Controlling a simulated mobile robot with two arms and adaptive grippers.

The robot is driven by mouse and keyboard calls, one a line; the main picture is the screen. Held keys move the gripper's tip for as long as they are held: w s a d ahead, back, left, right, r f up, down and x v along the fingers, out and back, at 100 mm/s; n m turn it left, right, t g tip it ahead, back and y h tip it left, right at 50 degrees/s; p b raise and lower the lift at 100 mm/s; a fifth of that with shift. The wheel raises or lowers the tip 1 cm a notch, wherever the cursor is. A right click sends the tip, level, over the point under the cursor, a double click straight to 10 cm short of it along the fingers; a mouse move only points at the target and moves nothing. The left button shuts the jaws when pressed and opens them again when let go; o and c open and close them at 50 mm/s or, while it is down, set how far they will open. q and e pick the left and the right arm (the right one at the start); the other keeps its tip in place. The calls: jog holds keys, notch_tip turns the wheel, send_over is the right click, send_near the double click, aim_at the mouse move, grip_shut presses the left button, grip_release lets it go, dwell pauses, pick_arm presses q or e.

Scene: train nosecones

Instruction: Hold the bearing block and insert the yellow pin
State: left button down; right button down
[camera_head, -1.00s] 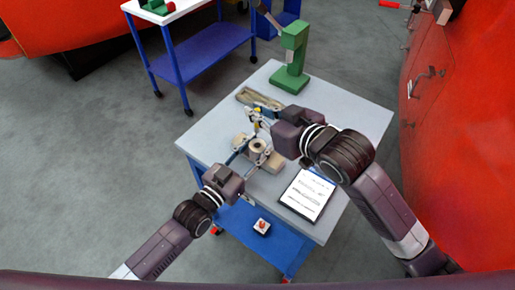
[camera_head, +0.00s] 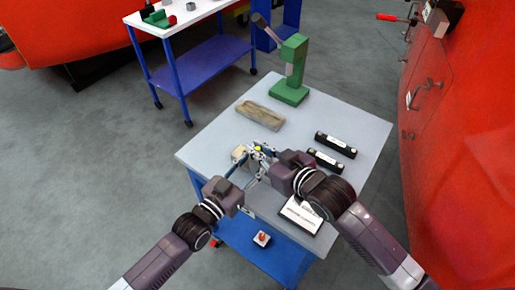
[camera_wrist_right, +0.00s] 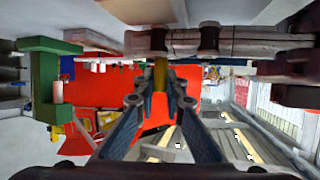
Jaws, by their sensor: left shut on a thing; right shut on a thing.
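My left gripper (camera_head: 238,172) is shut on the beige bearing block (camera_head: 239,153) over the near left part of the table. The block is partly hidden behind the grippers. My right gripper (camera_head: 264,153) is shut on the yellow pin (camera_head: 257,148), just right of the block and close to it. In the right wrist view the pin (camera_wrist_right: 160,74) stands between the right fingertips (camera_wrist_right: 160,88), its upper end at a dark grey gripper part across the top. I cannot tell whether the pin is in the block's hole.
A green press (camera_head: 290,75) stands at the table's far corner. A tan tray (camera_head: 261,115) lies behind the grippers. Two black bars (camera_head: 335,144) lie to the right. A tablet (camera_head: 300,215) lies partly under my right arm. A small button box (camera_head: 262,238) sits on the lower blue shelf.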

jog(key=c, duration=2)
grip_release()
jog(key=shift+f, duration=0.1)
jog(key=shift+s+d+r, duration=0.1)
jog(key=shift+r, duration=0.1)
jog(key=v, duration=1.1)
jog(key=shift+s+d+r, duration=0.15)
jog(key=shift+s+d, duration=0.05)
jog(key=shift+s, duration=0.1)
pick_arm(q)
jog(key=c, duration=1.3)
grip_release()
jog(key=shift+o, duration=0.2)
